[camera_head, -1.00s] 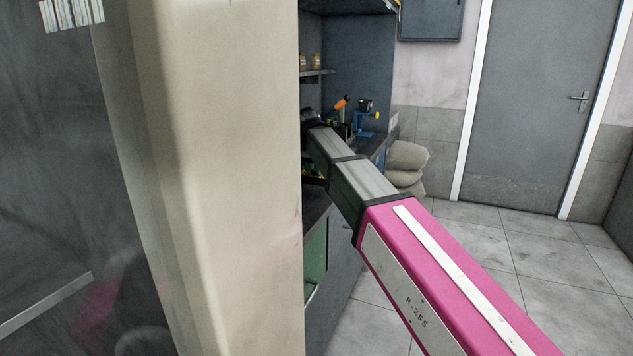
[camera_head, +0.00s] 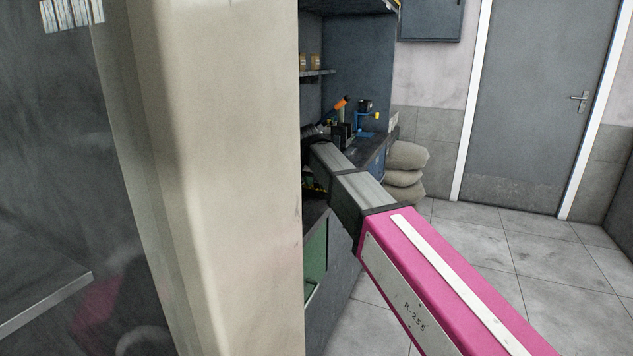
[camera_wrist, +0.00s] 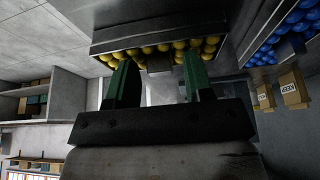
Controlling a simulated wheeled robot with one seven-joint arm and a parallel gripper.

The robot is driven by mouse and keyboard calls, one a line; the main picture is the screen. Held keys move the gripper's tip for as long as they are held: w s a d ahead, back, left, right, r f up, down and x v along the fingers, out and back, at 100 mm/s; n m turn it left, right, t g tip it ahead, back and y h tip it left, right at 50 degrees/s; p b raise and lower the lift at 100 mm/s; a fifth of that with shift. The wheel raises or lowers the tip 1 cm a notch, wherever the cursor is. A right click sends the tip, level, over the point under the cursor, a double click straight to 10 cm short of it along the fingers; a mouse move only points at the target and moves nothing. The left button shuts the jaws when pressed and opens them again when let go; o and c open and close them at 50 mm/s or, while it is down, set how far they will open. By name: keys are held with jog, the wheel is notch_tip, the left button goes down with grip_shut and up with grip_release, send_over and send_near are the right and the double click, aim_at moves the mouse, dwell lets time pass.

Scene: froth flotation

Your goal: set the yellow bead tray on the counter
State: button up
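In the wrist view, a grey tray holding yellow beads (camera_wrist: 110,40) is at the top, beyond the fingertips. A small grey block (camera_wrist: 158,63) shows at its edge, in the gap between the fingers. My gripper (camera_wrist: 158,70) has two dark green fingers spread apart, with visible space on both sides of the block, and it looks empty. In the head view my gripper is hidden behind the far end of my arm and a beige pillar. A dark counter (camera_head: 373,150) is partly visible there, behind my arm.
A beige pillar (camera_head: 225,180) blocks the left of the head view. Tools (camera_head: 345,118) stand on the counter, and sacks (camera_head: 406,165) are stacked beside it. Blue beads (camera_wrist: 285,30) and tan boxes (camera_wrist: 292,88) are at the right of the wrist view. The floor (camera_head: 480,250) at right is clear.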

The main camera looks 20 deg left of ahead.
jog(key=shift+r, duration=0.1)
jog(key=d+v, duration=0.1)
jog(key=v, duration=1.1)
jog(key=w+d+f+n+g, duration=0.1)
jog(key=w+d+f, duration=0.2)
jog(key=d+f, duration=0.9)
jog(key=w+d+f+g, duration=0.1)
jog(key=w+d+f, duration=0.1)
jog(key=d+f, duration=1.1)
jog(key=s+d+f+g, duration=0.1)
jog(key=s+d+f, duration=0.5)
jog(key=d+f, duration=0.4)
jog(key=s+d+f+g, duration=0.1)
jog(key=s+d+f, duration=0.4)
jog(key=d+f, duration=0.5)
jog(key=d, duration=0.5)
jog(key=shift+s+g+y, duration=0.3)
jog(key=shift+s, duration=0.05)
jog(key=shift+f, duration=0.1)
